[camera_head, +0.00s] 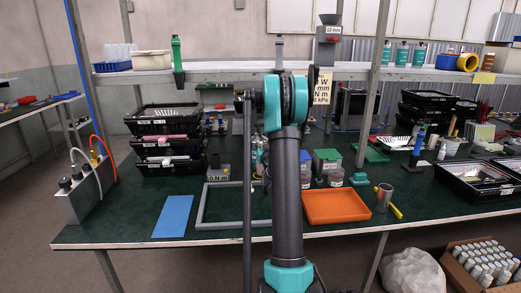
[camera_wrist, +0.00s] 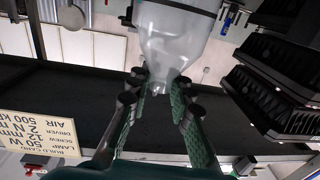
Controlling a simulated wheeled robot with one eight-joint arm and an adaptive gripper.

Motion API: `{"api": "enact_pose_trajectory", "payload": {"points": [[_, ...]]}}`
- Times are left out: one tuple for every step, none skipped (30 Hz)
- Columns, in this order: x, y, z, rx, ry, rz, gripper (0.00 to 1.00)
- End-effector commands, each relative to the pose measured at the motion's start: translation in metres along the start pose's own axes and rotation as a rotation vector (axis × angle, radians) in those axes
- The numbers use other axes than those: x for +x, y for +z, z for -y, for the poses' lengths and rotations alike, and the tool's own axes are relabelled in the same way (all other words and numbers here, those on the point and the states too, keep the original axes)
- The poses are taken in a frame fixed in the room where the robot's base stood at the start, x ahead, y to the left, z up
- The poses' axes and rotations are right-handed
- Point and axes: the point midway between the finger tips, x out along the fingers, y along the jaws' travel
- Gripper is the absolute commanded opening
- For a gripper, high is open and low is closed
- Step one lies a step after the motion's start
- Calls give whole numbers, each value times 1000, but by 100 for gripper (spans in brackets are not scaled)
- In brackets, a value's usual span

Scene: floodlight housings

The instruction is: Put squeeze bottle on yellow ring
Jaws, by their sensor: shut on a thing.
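In the wrist view a clear, translucent squeeze bottle (camera_wrist: 170,35) is between the fingers of my gripper (camera_wrist: 163,85). The green-padded fingers are shut on its narrow tapered end; its wider body runs out of the top of the picture. In the head view my own arm hides the gripper and the bottle. A yellow-orange ring (camera_head: 467,62) sits on the upper shelf at the far right, beside a blue bin. It is apart from my arm, and I do not see it in the wrist view.
The shelf (camera_head: 230,75) carries teal-labelled bottles (camera_head: 402,54) and a cream bin (camera_head: 151,60). Shelf posts (camera_head: 374,85) stand in front. The green bench below holds an orange tray (camera_head: 336,206), a blue mat (camera_head: 173,216), a grey frame and stacked black crates (camera_head: 168,142).

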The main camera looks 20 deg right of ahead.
Motion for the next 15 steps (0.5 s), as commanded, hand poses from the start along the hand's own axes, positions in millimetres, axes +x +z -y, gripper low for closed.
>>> {"api": "enact_pose_trajectory", "payload": {"points": [[10,0,0,0,0,0,0],[15,0,0,0,0,0,0],[20,0,0,0,1,0,0],[23,0,0,0,1,0,0],[26,0,0,0,1,0,0],[28,0,0,0,1,0,0],[30,0,0,0,1,0,0],[31,0,0,0,1,0,0],[32,0,0,0,1,0,0],[32,0,0,0,1,0,0],[33,0,0,0,1,0,0],[34,0,0,0,1,0,0],[35,0,0,0,1,0,0],[36,0,0,0,1,0,0],[38,0,0,0,1,0,0]]}}
